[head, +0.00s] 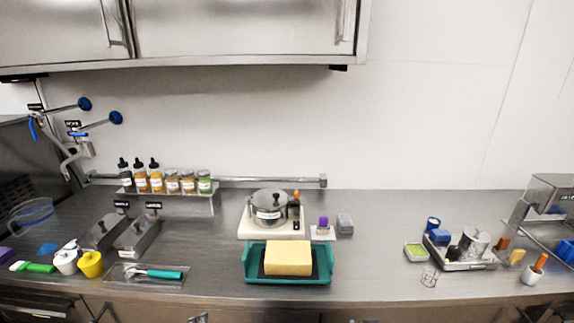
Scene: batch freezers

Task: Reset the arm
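Neither of my grippers can be made out in the head view, and no arm reaches over the counter (375,245). A small grey piece (198,318) shows at the bottom edge, left of the middle; I cannot tell what it is. On the counter, a teal tray (248,278) holds a yellow block (288,258) on a dark mat. Behind it a lidded metal pot (267,207) stands on a pale board (254,229).
Left are a yellow cup (91,264), a white cup (65,262), a tray with a teal-handled scoop (162,275), metal bins (137,238) and a bottle rack (208,192). Right is a loaded metal tray (470,265). Cabinets (240,28) overhang the left.

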